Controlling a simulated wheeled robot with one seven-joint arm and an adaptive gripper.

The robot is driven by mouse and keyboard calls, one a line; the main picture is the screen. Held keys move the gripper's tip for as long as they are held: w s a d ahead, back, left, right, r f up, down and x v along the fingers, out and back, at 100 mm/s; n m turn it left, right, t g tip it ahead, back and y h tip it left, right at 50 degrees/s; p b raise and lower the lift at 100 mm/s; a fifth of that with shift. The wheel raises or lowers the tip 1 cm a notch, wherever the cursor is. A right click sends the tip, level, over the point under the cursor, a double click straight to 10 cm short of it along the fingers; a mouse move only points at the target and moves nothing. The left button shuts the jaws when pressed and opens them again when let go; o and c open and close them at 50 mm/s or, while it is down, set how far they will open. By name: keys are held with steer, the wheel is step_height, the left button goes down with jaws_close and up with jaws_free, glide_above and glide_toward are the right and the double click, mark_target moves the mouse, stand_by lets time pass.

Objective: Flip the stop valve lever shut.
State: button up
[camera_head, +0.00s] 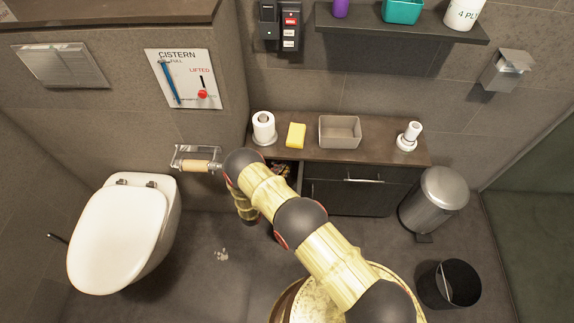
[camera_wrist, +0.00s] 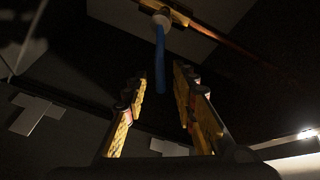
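The stop valve (camera_wrist: 161,18) shows at the top of the wrist view, pale and round, on a brass-coloured pipe (camera_wrist: 205,29). Its blue lever (camera_wrist: 159,62) hangs down from it in the picture. My gripper (camera_wrist: 161,78) is open, with one yellow-and-black finger on each side of the lever's lower end. A gap shows on both sides, and I see no clear contact. In the head view my arm reaches to the dark opening at the left of the vanity cabinet. The valve and lever are hidden there.
The vanity top (camera_head: 384,149) overhangs the opening. A drawer front (camera_head: 345,195) stands to its right and a toilet roll holder (camera_head: 196,164) to its left. The toilet (camera_head: 115,235) is at left, a pedal bin (camera_head: 433,200) at right. The wrist view is dark.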

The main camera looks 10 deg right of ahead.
steer(key=shift+x, duration=0.95)
steer(key=shift+c, duration=1.4)
steer(key=c, duration=0.4)
steer(key=shift+s, duration=0.1)
jaws_close()
